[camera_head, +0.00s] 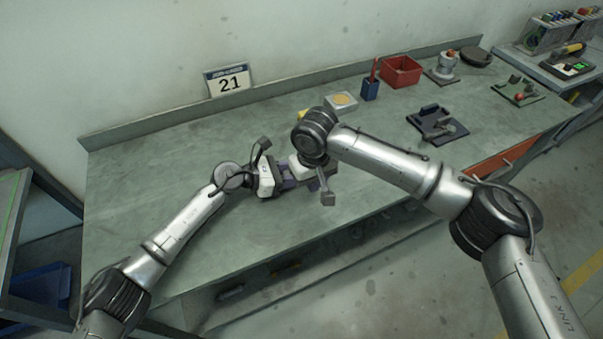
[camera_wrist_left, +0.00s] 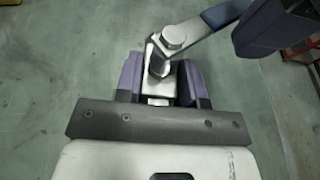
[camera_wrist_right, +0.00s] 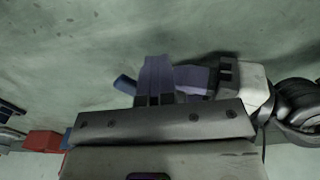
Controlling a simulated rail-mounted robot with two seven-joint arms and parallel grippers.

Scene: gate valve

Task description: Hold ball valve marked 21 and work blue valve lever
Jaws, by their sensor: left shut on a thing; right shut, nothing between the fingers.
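The ball valve (camera_wrist_left: 157,75) is a silver body between the purple fingers of my left gripper (camera_wrist_left: 160,84), which is shut on it. Its lever slants up and right in the left wrist view, with a blue sleeve (camera_wrist_left: 226,12) on its outer part. My right gripper (camera_wrist_right: 155,62) is shut and empty, its purple fingers together. In the right wrist view the blue lever end (camera_wrist_right: 124,84) shows just left of these fingers; I cannot tell if they touch. In the head view the two grippers are close together over the bench and hide most of the valve.
A sign marked 21 (camera_head: 229,82) stands at the bench's back edge. A red bin (camera_head: 401,71), a blue pen cup (camera_head: 370,89) and a dark fixture (camera_head: 436,123) stand to the right. The green bench top (camera_head: 150,190) is clear on the left.

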